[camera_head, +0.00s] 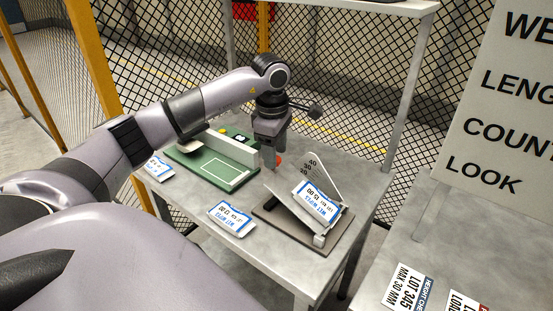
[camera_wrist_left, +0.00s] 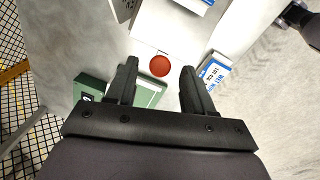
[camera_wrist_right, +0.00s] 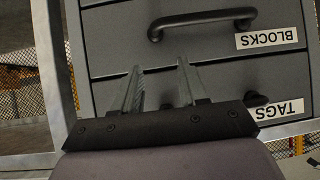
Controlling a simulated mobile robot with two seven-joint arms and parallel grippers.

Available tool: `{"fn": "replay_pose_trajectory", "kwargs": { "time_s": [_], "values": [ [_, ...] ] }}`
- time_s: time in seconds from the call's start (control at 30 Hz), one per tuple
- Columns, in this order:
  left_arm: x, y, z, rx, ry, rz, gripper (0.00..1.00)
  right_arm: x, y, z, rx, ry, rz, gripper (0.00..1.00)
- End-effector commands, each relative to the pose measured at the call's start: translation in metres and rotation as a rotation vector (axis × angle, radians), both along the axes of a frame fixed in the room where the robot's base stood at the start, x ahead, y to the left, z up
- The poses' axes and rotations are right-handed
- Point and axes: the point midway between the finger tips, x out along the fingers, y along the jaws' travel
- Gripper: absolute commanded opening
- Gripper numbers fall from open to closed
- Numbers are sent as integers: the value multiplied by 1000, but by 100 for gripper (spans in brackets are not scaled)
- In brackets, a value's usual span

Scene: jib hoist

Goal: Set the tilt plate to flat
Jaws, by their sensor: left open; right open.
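The tilt plate (camera_head: 288,203) stands tilted on a dark base (camera_head: 330,243) on the grey table, with a white and blue card (camera_head: 316,203) on it. A white scale (camera_head: 317,169) with numbers, including 30 and 40, rises behind it. A red ball-shaped knob (camera_head: 278,160) shows by the plate's upper left side. My left gripper (camera_head: 270,163) points down beside the knob. In the left wrist view the red knob (camera_wrist_left: 160,66) appears between the open fingers (camera_wrist_left: 159,72), with no visible contact. My right gripper (camera_wrist_right: 158,67) is open and empty before grey drawers (camera_wrist_right: 190,65).
A green board (camera_head: 205,165) with a white block lies left of the plate. A shelf post (camera_head: 408,90) and mesh fence stand behind. A second table (camera_head: 370,265) with labels is at right.

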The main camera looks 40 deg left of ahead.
Motion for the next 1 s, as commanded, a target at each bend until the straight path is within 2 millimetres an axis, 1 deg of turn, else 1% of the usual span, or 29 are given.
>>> {"fn": "replay_pose_trajectory", "kwargs": {
  "time_s": [0.03, 0.2, 0.33, 0.53, 0.57, 0.6, 0.67, 0.7, 0.73, 0.87, 1.0],
  "values": [
    [0, 0, -8, 1, 4, 0, 52, 0, 0, 1, 0, 0, 0, 43],
    [2, 1, -27, -1, 1, -1, 52, 0, 0, 3, 0, 0, 0, 43],
    [3, 1, -32, -1, 0, -1, 52, 0, 0, 3, 0, 1, 0, 43],
    [3, 1, -33, -1, -2, -1, 52, 0, 0, 3, 0, 1, 0, 43],
    [3, 1, -32, -1, -2, -1, 49, 0, 0, 3, 0, 1, 0, 43],
    [3, 0, -32, -1, -2, -1, 36, 0, 0, 3, 0, 1, 0, 43],
    [3, 0, -32, -1, -2, -1, 16, 0, 0, 3, 0, 1, 0, 43],
    [3, 0, -32, -1, -2, -1, 3, 0, 0, 3, 0, 1, 0, 43],
    [3, 0, -32, -1, -2, -1, 0, 0, 0, 3, 0, 1, 0, 43],
    [3, 1, -33, -4, -1, 0, 0, 0, 0, 2, 0, 1, 0, 43],
    [2, 6, -45, -46, -4, 1, 0, 0, 0, -8, 0, 1, 0, 43]
  ]
}}
